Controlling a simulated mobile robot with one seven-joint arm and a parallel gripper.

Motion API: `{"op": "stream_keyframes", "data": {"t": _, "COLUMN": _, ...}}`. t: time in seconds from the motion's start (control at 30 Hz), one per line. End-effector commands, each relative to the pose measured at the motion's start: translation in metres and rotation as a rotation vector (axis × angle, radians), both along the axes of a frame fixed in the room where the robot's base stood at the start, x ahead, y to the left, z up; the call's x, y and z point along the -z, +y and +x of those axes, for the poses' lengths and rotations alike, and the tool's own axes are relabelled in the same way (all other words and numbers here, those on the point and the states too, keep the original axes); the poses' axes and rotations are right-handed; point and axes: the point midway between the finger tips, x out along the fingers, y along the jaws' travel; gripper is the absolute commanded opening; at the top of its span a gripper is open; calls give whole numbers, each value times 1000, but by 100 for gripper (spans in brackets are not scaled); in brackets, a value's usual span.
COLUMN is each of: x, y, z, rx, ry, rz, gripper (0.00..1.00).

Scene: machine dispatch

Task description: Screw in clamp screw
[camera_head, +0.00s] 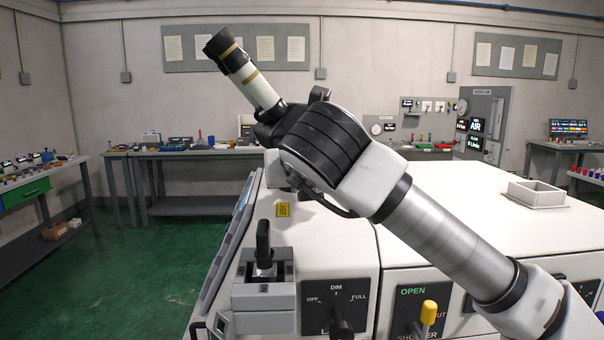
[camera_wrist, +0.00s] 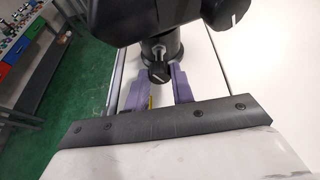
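The clamp screw's black knob (camera_wrist: 158,73) shows in the middle of the wrist view, with a short bright shank between it and an upright black cylinder (camera_wrist: 163,43). My gripper (camera_wrist: 160,78) has its two purple fingers on either side of the knob, with a narrow gap between them. I cannot tell whether they press on the knob. In the head view my arm crosses the picture from lower right to upper middle. The screw and the fingers cannot be made out there.
The white machine top (camera_head: 470,195) lies under my arm, with an open square frame (camera_head: 537,194) at right. A cream tube (camera_head: 254,86) with brass rings slants up beyond my wrist. A grey fixture (camera_head: 264,296) with a black handle (camera_head: 263,243) stands at front left. Benches line the walls.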

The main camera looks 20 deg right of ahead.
Motion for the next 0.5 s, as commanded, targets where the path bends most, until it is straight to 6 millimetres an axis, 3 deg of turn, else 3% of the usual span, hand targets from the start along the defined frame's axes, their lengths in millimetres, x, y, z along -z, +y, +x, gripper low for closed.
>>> {"op": "stream_keyframes", "data": {"t": 0.1, "x": 0, "y": 0, "z": 0, "rx": -1, "ry": 0, "rz": 0, "gripper": 1}}
{"op": "stream_keyframes", "data": {"t": 0.5, "x": 6, "y": -1, "z": 0, "rx": -1, "ry": -27, "rz": 117, "gripper": 1}}
